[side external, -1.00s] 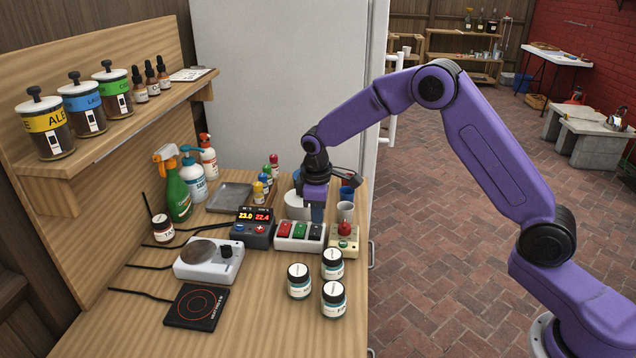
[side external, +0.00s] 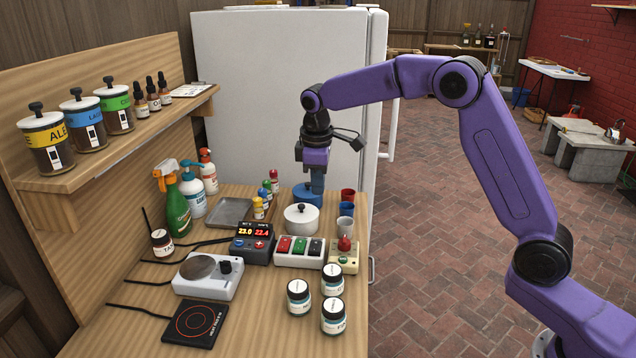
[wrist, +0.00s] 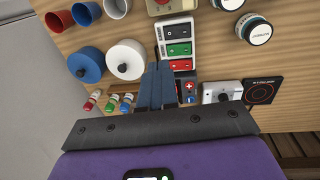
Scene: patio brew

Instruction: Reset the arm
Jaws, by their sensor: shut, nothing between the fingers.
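My gripper (side external: 317,187) hangs above the far part of the wooden bench, pointing down. In the side view it overlaps a blue round container (side external: 303,196). The fingers are shut together with nothing between them, as the wrist view (wrist: 162,62) also shows. A white lidded pot (side external: 301,218) stands in front of the blue container. A switch box (side external: 299,251) with red, green and black rockers stands nearer the camera, with empty air between it and my gripper.
A box with a red knob (side external: 342,256), cups (side external: 346,210) and several small coloured-cap bottles (side external: 258,208) stand around. Jars (side external: 332,316) stand at the bench's near right. A white fridge (side external: 270,90) stands behind.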

